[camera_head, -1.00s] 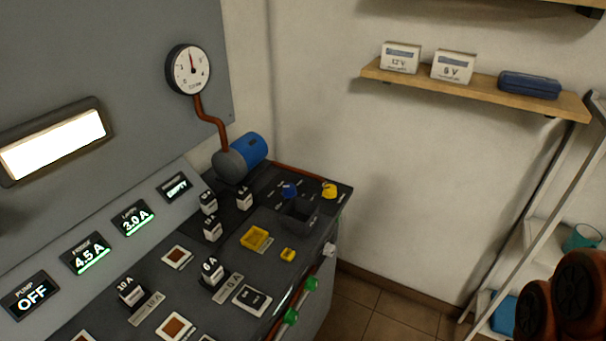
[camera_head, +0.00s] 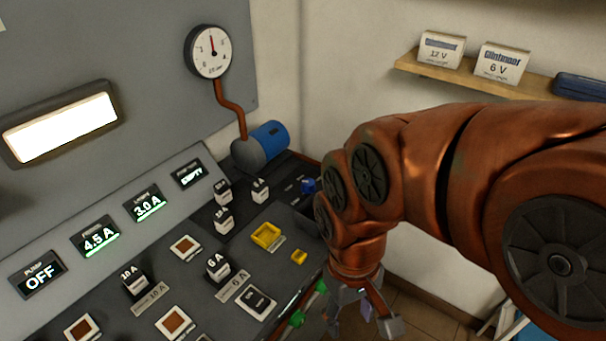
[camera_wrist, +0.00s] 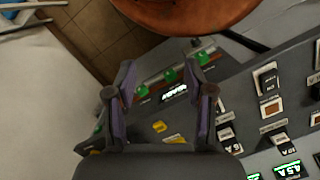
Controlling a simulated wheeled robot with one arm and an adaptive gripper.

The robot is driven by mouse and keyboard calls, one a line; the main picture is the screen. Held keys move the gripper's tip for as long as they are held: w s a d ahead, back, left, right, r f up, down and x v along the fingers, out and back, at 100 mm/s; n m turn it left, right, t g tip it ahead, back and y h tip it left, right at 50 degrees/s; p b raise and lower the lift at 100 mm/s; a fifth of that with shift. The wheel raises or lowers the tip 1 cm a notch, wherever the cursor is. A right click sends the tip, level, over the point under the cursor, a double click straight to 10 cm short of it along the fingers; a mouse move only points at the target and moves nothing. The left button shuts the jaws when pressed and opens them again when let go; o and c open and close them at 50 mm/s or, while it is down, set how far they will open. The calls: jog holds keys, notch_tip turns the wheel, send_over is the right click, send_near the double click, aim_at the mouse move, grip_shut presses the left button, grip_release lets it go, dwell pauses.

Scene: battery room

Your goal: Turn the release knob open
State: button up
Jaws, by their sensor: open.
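No readable label marks the release knob, so I cannot tell which control it is. A blue knob (camera_head: 308,186) stands at the far right of the console in the head view; the yellow knob beside it is now hidden by my arm. Green controls (camera_head: 297,318) line the console's front edge; several show in the wrist view (camera_wrist: 170,75). My gripper (camera_head: 364,316) is open and empty, low in front of the console's right end. In the wrist view my gripper's fingers (camera_wrist: 160,76) are spread, with the green controls between and beyond them.
The console carries a yellow tray (camera_head: 266,235), a small yellow block (camera_head: 299,256) and several labelled fuse blocks (camera_head: 218,267). A gauge (camera_head: 209,52) and blue motor (camera_head: 267,141) are behind. A shelf (camera_head: 430,72) holds boxes. Tiled floor (camera_wrist: 100,40) is open beside the console.

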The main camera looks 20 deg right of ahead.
jog(key=shift+o, duration=0.8)
jog(key=w+r+n+t+b, duration=0.1)
jog(key=w+r+n+b, duration=0.2)
jog(key=w, duration=1.1)
jog(key=n, duration=0.3)
jog(key=shift+n, duration=0.4)
jog(key=w+d+n+b, duration=0.1)
jog(key=w+d+n, duration=0.15)
jog(key=w, duration=0.35)
jog(key=w+d+n+b, duration=0.1)
jog(key=w+d+n, duration=0.15)
jog(key=w, duration=0.35)
jog(key=w+d+f+n+b, duration=0.1)
jog(key=w+d+f, duration=0.1)
jog(key=w+d, duration=0.2)
jog(key=w+d+f+n+b, duration=0.2)
jog(key=w+d, duration=0.2)
jog(key=d, duration=0.4)
jog(key=w+d+f+n+t+b, duration=0.1)
jog(key=w+d+f+n, duration=0.1)
jog(key=w+d, duration=0.2)
jog(key=shift+w+d+f, duration=0.1)
jog(key=shift+d+f, duration=0.1)
jog(key=shift+d, duration=0.3)
jog(key=shift+d+f, duration=0.15)
jog(key=shift+d, duration=0.35)
jog(key=shift+d+f+n, duration=0.2)
jog(key=shift+n, duration=0.1)
jog(key=shift+w+f, duration=0.15)
jog(key=shift+f, duration=3.6)
